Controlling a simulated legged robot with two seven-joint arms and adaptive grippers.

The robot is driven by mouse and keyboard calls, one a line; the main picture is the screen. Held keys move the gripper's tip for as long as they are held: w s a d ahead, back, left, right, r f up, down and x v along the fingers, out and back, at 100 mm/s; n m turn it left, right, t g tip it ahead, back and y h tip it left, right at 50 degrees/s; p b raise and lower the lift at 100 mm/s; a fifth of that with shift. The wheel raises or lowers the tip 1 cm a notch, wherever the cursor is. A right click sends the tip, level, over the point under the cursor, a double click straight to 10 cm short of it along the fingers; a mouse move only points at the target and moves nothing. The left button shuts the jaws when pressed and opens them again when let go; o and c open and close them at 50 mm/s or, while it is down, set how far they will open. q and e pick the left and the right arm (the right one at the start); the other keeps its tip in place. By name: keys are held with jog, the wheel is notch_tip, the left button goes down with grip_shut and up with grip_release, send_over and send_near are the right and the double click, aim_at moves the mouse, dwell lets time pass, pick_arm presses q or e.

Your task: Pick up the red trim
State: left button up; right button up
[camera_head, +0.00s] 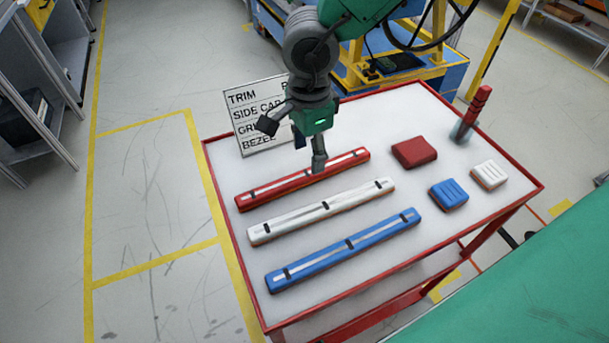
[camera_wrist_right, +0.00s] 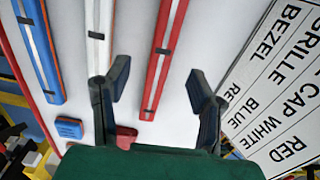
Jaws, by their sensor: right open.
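The red trim (camera_head: 298,180), a long bar with a pale stripe and dark bands, lies on the white top of the red-edged cart (camera_head: 222,183). My right gripper (camera_head: 293,143) is above it, open and empty. One finger overlaps the bar in the head view. In the right wrist view the red trim (camera_wrist_right: 158,60) runs between the two spread fingers (camera_wrist_right: 158,83), with a gap on each side. I cannot tell the exact height above it. My left gripper is out of view.
A white trim (camera_head: 320,209) and a blue trim (camera_head: 345,250) lie parallel to the red one. Red (camera_head: 414,152), blue (camera_head: 449,195) and white (camera_head: 489,175) blocks are to the right. A label board (camera_head: 250,115) stands behind.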

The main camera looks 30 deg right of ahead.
aim_at(306, 173)
jog(key=f, duration=0.4)
jog(key=f+b, duration=0.1)
jog(key=f, duration=0.2)
jog(key=shift+w, duration=0.3)
jog(key=shift+a, duration=0.1)
grip_shut()
